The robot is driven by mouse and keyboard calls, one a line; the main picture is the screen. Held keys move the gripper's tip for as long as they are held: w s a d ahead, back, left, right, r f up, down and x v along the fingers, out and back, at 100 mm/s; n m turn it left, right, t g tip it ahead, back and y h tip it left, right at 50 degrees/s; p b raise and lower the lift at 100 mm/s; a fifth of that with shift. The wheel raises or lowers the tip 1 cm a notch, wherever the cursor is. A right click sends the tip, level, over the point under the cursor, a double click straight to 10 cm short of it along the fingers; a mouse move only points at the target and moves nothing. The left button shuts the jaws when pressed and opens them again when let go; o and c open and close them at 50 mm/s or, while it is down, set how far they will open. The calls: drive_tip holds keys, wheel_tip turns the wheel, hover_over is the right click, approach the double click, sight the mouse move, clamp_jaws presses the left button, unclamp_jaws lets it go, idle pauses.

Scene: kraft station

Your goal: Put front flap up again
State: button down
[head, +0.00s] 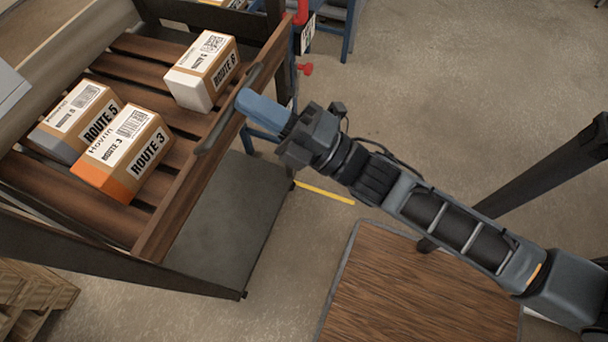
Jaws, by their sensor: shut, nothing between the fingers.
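The front flap (188,190) is a long brown wooden board along the near right edge of a slatted wooden deck. It appears to stand up along that edge, but from this high angle I cannot tell its exact tilt. A dark elongated strip (212,137), like a handle, runs along its upper part. My gripper (243,101) has blue fingers, shut and empty. Its tips are at the outer side of the flap, right beside the dark strip. I cannot tell whether they touch it.
Three boxes lie on the slatted deck: Route 6 (201,72), Route 5 (78,117) and orange-ended Route 3 (123,152). A grey lower shelf (228,215) sits below the flap. A wood-topped surface (415,290) is at bottom right. Open floor (440,100) lies right.

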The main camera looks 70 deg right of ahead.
sight(234, 94)
drive_tip(key=shift+x, duration=1.7)
drive_tip(key=b+v, duration=0.2)
drive_tip(key=v, duration=0.5)
drive_tip(key=shift+s+f, duration=0.2)
drive_tip(key=shift+s, duration=0.15)
